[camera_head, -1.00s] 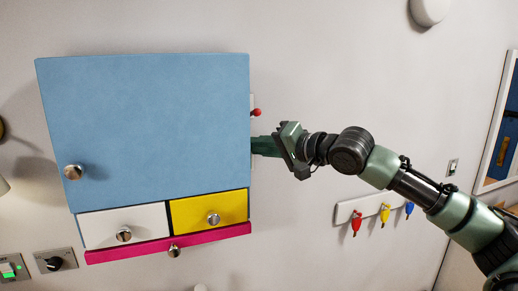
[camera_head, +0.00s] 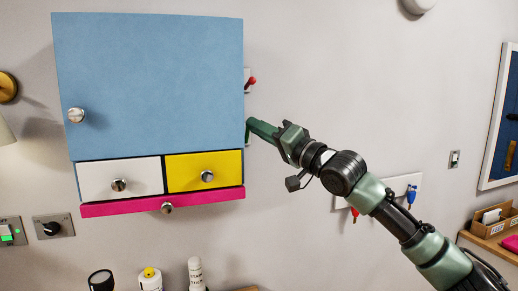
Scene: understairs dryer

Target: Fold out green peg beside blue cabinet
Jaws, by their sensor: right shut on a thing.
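The blue cabinet (camera_head: 150,85) hangs on the wall at the left, with its door shut. The green peg (camera_head: 261,128) is beside the cabinet's right edge and sticks out to the right. A green strip below its left end runs down along the cabinet's side. My right gripper (camera_head: 281,136) is shut on the peg's outer end, and its fingers hide that part. My right arm reaches in from the lower right. My left gripper is not in view.
A red switch lever (camera_head: 251,82) is just above the peg. The white drawer (camera_head: 120,178), yellow drawer (camera_head: 205,170) and pink tray (camera_head: 162,201) are under the cabinet. A key rack (camera_head: 405,186) is partly behind my arm. Bottles (camera_head: 196,274) stand below.

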